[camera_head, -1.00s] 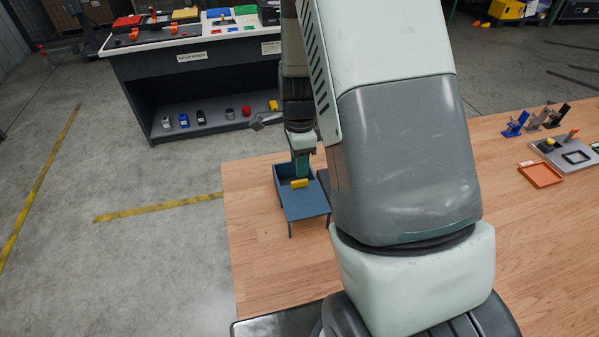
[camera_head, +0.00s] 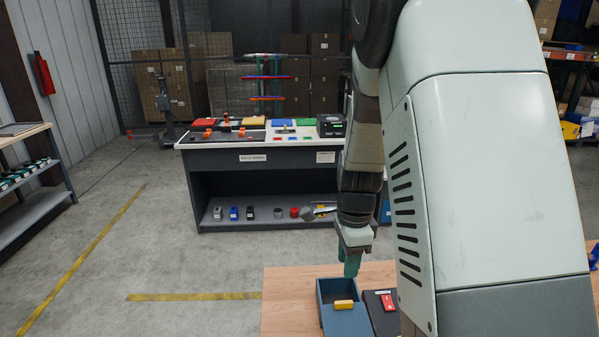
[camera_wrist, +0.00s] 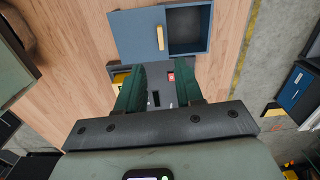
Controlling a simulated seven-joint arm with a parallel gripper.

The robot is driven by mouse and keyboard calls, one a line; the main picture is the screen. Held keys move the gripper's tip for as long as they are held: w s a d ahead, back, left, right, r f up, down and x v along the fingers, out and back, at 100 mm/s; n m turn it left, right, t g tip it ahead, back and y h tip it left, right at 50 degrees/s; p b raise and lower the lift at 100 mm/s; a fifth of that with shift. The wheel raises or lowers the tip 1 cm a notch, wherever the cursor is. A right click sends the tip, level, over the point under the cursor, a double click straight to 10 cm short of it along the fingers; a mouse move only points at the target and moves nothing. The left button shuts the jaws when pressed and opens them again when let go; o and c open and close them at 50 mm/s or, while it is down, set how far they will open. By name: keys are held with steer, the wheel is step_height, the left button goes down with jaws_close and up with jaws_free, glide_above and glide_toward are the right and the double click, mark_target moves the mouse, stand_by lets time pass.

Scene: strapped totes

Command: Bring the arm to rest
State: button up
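My gripper (camera_head: 350,264) hangs above the wooden table, just beyond the blue tote in the head view. In the wrist view my gripper (camera_wrist: 157,80) shows two green fingers apart, with nothing held between them. The blue tote (camera_head: 347,325) has a yellow handle (camera_head: 344,304) on its lid. In the wrist view the blue tote (camera_wrist: 135,35) shows an uncovered compartment beside the lid with the yellow handle (camera_wrist: 160,38). My arm hides much of the table in the head view.
A dark tote (camera_head: 372,303) with a red piece (camera_head: 388,301) stands right of the blue one. A workbench (camera_head: 255,145) with several small items on its lower shelf stands behind. The floor (camera_head: 120,245) at left is open.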

steer(key=s+a+r+n+t, duration=0.1)
steer(key=s+r+n, duration=0.3)
steer(key=r, duration=0.4)
steer(key=s+a+r+n+t, duration=0.1)
steer(key=s+r+n+t, duration=0.1)
steer(key=s+r+n, duration=0.5)
steer(key=s+r+n+t, duration=0.2)
steer(key=s+r+n, duration=0.4)
steer(key=s, duration=0.5)
step_height(320, 180, up, 2)
steer(key=shift+a+r+n, duration=0.1)
steer(key=shift+a+n, duration=0.2)
steer(key=shift+n, duration=0.1)
